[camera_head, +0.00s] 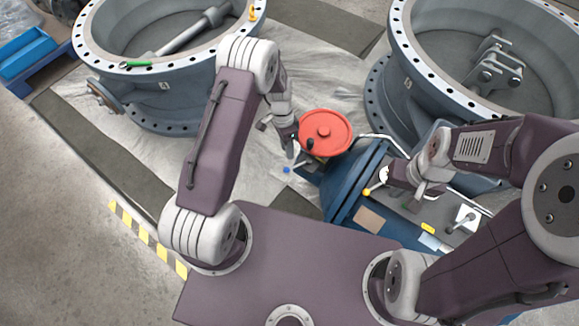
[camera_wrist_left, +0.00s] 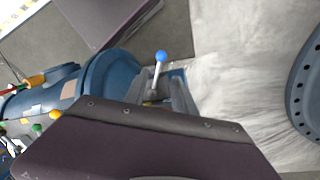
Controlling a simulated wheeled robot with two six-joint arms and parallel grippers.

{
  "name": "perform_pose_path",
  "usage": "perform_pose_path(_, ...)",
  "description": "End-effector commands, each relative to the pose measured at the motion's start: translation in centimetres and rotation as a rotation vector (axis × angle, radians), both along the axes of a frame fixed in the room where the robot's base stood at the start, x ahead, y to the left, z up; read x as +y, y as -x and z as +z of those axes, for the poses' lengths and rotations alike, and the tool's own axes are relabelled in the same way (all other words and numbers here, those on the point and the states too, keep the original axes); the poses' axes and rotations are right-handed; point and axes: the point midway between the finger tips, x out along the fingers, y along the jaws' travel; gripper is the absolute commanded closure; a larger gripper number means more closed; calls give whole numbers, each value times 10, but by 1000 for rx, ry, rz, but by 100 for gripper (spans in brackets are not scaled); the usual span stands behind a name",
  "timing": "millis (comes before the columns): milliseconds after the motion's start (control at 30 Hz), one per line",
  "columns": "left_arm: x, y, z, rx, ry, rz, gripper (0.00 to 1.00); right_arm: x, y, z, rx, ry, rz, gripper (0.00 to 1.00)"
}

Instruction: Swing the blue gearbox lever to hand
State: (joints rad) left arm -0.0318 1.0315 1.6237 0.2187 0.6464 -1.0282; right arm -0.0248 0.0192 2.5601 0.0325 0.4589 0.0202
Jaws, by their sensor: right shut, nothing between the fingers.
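The blue gearbox lever shows as a blue ball knob (camera_head: 286,170) on a short pale rod, left of the blue gearbox body. In the left wrist view, its knob (camera_wrist_left: 161,56) and rod stand just beyond my left gripper's grey fingers. My left gripper (camera_head: 293,150) is close to the lever, left of the red handwheel (camera_head: 325,132). In the left wrist view, the fingers (camera_wrist_left: 160,90) are apart, with the rod seen in line with the gap; whether they touch it is unclear. My right gripper (camera_head: 420,190) is shut and empty above the blue body, right of a yellow-knobbed lever (camera_head: 366,192).
Two large flanged valve rings stand at the back, the left one (camera_head: 85,45) and the right one (camera_head: 398,60). A green-handled item (camera_head: 125,64) lies on the left rim. A white lever plate (camera_head: 466,217) sits right. Pale sheeting (camera_head: 270,195) covers the floor beside the lever.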

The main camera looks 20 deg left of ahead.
Motion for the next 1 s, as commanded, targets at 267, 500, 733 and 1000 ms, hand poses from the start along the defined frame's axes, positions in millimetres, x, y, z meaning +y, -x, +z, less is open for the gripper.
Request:
perform_pose_path(267, -5, 7, -38, 2, 0, 1, 68, 0, 0, -8, -1, 0, 0, 100)
perform_pose_path(500, -10, 13, -78, 1, 0, 3, 68, 0, 0, -16, 0, 0, 0, 100)
perform_pose_path(733, -11, 13, -87, -2, -1, 2, 68, 0, 0, -16, 0, 0, 0, 100)
perform_pose_path(1000, -11, 14, -86, -2, -1, 2, 100, 0, 0, -16, 0, 0, 0, 100)
